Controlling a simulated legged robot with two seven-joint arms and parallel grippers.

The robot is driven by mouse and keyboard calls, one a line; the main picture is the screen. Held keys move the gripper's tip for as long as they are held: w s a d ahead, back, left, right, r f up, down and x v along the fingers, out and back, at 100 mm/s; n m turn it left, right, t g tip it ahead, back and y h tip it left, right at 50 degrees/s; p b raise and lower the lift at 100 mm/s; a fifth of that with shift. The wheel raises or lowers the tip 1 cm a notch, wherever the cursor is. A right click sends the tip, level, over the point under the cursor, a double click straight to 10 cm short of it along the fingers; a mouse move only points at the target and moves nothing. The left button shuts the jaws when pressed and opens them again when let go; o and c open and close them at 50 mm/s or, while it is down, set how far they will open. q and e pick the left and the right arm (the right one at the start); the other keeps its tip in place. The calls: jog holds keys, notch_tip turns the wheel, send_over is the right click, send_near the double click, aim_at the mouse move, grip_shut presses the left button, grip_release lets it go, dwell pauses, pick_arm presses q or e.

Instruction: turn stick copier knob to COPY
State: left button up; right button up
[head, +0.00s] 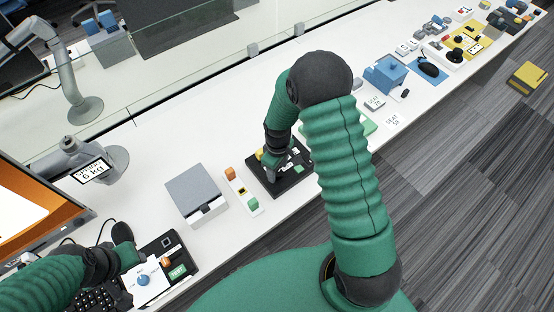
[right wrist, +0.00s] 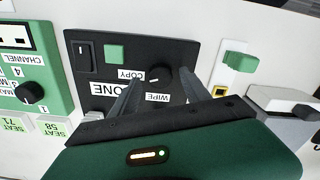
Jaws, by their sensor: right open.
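The stick copier is a black panel (right wrist: 190,52) in the right wrist view, and it also shows in the head view (head: 294,183), partly covered by my right arm. Its black round knob (right wrist: 161,74) has a small white mark on its lower left side. The COPY label (right wrist: 130,75) is left of the knob and the WIPE label (right wrist: 158,97) is below it. My right gripper (right wrist: 160,82) is open, with its fingertips on either side of the knob; contact cannot be told. My left gripper (head: 123,245) is at the lower left, its jaws unclear.
A green button (right wrist: 115,53) and a black rocker switch (right wrist: 86,54) sit on the same panel. A green channel box (right wrist: 22,72) with a knob stands to the left. A white strip with a green block (right wrist: 238,62) and a grey box (right wrist: 285,102) stand to the right.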

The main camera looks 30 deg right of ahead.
aim_at(277, 172)
notch_tip(277, 172, up, 16)
dwell(0.5)
